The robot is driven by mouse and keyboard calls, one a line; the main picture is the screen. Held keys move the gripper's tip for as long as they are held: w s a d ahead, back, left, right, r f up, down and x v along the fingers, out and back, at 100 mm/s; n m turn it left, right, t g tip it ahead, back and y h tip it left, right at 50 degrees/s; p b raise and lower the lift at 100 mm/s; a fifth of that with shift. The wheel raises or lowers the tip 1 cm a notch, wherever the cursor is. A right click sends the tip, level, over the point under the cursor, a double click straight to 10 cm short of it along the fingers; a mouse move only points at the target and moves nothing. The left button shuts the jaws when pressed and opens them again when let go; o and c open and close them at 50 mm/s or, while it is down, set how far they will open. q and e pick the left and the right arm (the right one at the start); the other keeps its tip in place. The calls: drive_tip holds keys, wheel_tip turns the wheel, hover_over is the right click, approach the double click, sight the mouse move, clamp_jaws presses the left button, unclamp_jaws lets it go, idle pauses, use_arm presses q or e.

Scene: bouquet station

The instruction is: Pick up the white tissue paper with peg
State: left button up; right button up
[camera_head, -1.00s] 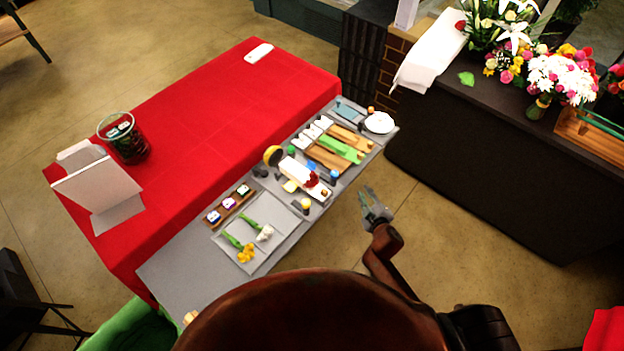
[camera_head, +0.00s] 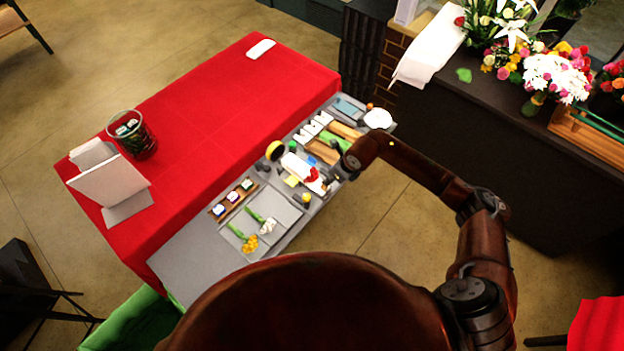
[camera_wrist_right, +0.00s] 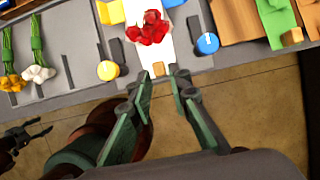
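The white tissue paper (camera_wrist_right: 168,50) lies on the grey work surface with red roses (camera_wrist_right: 148,28) on it and a small wooden peg (camera_wrist_right: 158,68) at its near end.
A blue-topped knob (camera_wrist_right: 207,43) stands right of the paper and a yellow-topped one (camera_wrist_right: 108,70) left. Yellow and white flowers (camera_wrist_right: 38,72) lie on a grey tray further left. Brown and green wraps (camera_wrist_right: 279,22) lie right. Open floor borders the table edge.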

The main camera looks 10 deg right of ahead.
drive_tip(key=shift+x, duration=0.95)
drive_tip(key=x, duration=0.1)
drive_tip(key=p+x, duration=0.1)
drive_tip(key=x, duration=0.1)
drive_tip(key=p+x, duration=0.1)
drive_tip(key=shift+s+a+f, duration=0.1)
drive_tip(key=shift+s+f, duration=0.15)
drive_tip(key=shift+w+a+f, duration=0.1)
drive_tip(key=shift+w+f, duration=0.05)
drive_tip(key=shift+f, duration=0.2)
clamp_jaws()
drive_tip(key=shift+r, duration=0.1)
